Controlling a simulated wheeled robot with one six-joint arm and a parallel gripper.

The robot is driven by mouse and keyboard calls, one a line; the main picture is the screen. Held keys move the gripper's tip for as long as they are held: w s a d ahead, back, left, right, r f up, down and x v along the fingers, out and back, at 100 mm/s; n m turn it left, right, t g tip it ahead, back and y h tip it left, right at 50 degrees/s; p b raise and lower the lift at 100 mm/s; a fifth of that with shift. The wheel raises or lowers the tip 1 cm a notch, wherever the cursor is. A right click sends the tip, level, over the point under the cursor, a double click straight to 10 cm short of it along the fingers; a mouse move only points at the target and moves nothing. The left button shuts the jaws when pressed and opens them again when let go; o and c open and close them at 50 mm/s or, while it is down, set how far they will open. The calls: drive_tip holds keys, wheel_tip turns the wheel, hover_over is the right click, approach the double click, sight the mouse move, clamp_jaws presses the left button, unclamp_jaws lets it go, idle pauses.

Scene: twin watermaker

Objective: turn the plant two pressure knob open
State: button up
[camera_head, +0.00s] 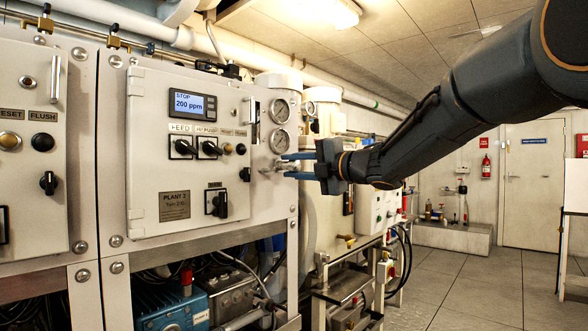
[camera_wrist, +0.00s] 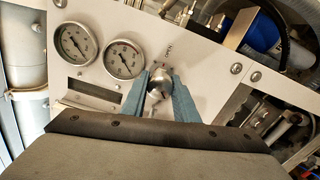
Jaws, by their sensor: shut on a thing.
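The plant two pressure knob (camera_wrist: 160,80) is a small round metal knob on a pale panel, below two round gauges. My gripper (camera_wrist: 161,97) has its two blue fingers on either side of the knob in the wrist view, shut on it. In the head view my gripper (camera_head: 292,166) reaches from the right to the right-hand edge of the plant two panel, and the knob (camera_head: 278,166) shows partly between the fingertips. One gauge (camera_wrist: 75,42) and a second gauge (camera_wrist: 124,59) sit beside the knob in the wrist view.
The plant two control panel (camera_head: 150,105) carries a lit display (camera_head: 192,104) reading 200 ppm and several black switches. Blue machinery (camera_head: 170,300) and hoses lie below. Pipes run along above. Open floor (camera_head: 460,275) lies to the right, with a door (camera_head: 530,175) beyond.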

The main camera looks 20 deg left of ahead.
drive_tip(key=shift+f, duration=0.15)
drive_tip(key=o, duration=1.1)
drive_tip(key=shift+s, duration=0.1)
drive_tip(key=shift+c, duration=0.2)
drive_tip(key=shift+d, duration=0.15)
drive_tip(key=v, duration=0.7)
drive_tip(key=shift+d, duration=0.25)
